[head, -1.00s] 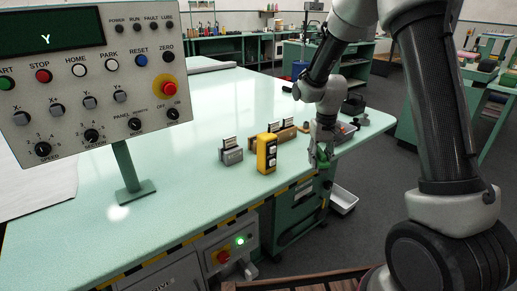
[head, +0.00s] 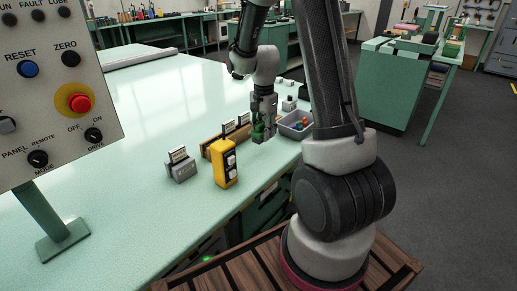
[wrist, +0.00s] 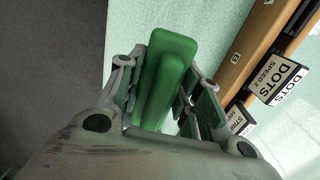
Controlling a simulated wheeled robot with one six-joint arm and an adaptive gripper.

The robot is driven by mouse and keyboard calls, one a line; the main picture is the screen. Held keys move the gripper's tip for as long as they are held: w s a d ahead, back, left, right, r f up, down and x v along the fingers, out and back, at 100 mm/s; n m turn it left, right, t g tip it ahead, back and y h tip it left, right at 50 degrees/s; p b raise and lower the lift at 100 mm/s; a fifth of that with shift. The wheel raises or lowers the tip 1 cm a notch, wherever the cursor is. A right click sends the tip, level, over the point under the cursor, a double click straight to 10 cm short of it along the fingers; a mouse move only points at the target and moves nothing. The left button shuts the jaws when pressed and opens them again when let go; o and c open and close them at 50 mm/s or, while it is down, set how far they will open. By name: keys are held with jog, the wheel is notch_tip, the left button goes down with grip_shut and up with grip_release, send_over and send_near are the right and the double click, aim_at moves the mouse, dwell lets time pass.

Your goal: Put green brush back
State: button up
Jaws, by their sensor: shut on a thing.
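My gripper (head: 262,136) is shut on the green brush (wrist: 165,80). In the wrist view the brush is a green block between the two fingers, with its lower part hidden by the gripper body. In the head view only a small green part of the brush (head: 258,131) shows at the fingertips. The gripper points down near the right edge of the pale green table (head: 130,150), close to the right end of a wooden rack (head: 213,147). In the wrist view the rack (wrist: 250,55) is to the right of the fingers.
A grey tray (head: 284,128) with small coloured items is right of the gripper. A yellow button box (head: 225,168) and a grey card holder (head: 181,172) stand nearer. The control panel (head: 60,100) stands at left. The table's middle is clear.

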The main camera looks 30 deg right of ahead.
aim_at(263, 155)
jog(key=shift+f, duration=3.55)
jog(key=o, duration=1)
jog(key=shift+f, duration=0.1)
notch_tip(263, 155, up, 12)
jog(key=shift+s+r, duration=0.1)
jog(key=shift+r, duration=0.15)
jog(key=s+a+r+n+t, duration=0.2)
jog(key=s+r+n, duration=0.5)
jog(key=s, duration=0.4)
jog(key=s+a+r+n+t, duration=0.2)
jog(key=s+r+n, duration=0.5)
jog(key=s, duration=0.5)
notch_tip(263, 155, up, 2)
jog(key=shift+s+a, duration=0.3)
jog(key=shift+a, duration=0.2)
